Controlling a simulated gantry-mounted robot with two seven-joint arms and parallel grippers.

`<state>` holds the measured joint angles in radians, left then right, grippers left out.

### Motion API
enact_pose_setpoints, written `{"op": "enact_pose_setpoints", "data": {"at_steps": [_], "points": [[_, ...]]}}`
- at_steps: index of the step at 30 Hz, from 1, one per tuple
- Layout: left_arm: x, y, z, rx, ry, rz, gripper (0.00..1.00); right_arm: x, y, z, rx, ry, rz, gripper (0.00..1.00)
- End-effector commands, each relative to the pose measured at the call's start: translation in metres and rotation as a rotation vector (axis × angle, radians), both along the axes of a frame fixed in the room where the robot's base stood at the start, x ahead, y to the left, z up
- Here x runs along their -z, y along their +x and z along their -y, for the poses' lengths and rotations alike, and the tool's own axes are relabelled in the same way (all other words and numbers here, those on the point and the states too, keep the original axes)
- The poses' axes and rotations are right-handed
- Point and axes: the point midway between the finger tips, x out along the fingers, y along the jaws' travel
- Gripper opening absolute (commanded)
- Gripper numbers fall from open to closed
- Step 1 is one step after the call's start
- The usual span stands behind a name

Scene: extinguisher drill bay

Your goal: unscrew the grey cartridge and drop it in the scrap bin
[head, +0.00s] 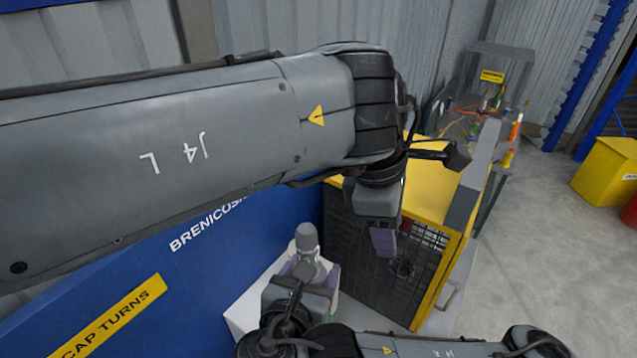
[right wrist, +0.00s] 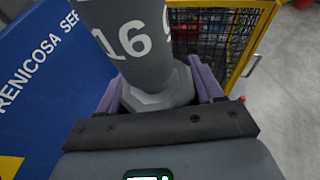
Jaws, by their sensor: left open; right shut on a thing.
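The grey cartridge (head: 306,238) stands roughly upright above the white surface in the head view, left of a yellow-framed mesh cage. In the right wrist view the cartridge (right wrist: 130,35) shows a white "16" and a paler faceted part low down. My right gripper (head: 308,272) is shut around this lower part, a purple finger on each side. Whether the cartridge is still threaded to something is hidden. My left gripper (head: 385,242) is open and empty in front of the mesh, apart from the cartridge. I cannot tell which container is the scrap bin.
The yellow mesh cage (head: 432,285) stands right of the cartridge. A blue panel (head: 215,265) rises at the left. A yellow bin (head: 608,172) stands on the floor at far right. A cluttered clear case (head: 495,75) is behind.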

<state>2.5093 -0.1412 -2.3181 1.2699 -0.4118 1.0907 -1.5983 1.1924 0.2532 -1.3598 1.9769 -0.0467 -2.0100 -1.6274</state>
Motion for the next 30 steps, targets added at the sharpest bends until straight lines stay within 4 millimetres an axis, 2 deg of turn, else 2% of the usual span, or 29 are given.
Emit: {"op": "enact_pose_setpoints", "data": {"at_steps": [1,3,6,9,15,20,30], "points": [[-0.013,0.002,-0.017,-0.023,0.053,0.005,0.46,-0.002,0.000,0.000,-0.001,0.003,0.003,0.00],[-0.027,0.002,-0.039,-0.056,0.116,-0.005,0.46,-0.002,0.000,0.000,0.000,0.002,0.003,0.00],[-0.047,0.000,-0.063,-0.101,0.180,-0.020,0.46,-0.002,0.000,0.000,-0.001,0.003,0.003,0.00],[-0.063,-0.004,-0.080,-0.138,0.221,-0.033,0.46,-0.002,0.000,0.000,-0.001,0.003,0.003,0.00],[-0.080,-0.010,-0.097,-0.180,0.255,-0.049,0.46,-0.002,0.000,0.000,0.000,0.002,0.003,0.00],[-0.071,-0.011,-0.100,-0.188,0.262,-0.056,0.46,-0.002,0.000,0.000,0.000,0.002,0.003,0.00],[-0.018,-0.012,-0.100,-0.185,0.261,-0.058,0.46,-0.002,0.000,0.000,-0.001,0.003,0.003,0.00]]}}
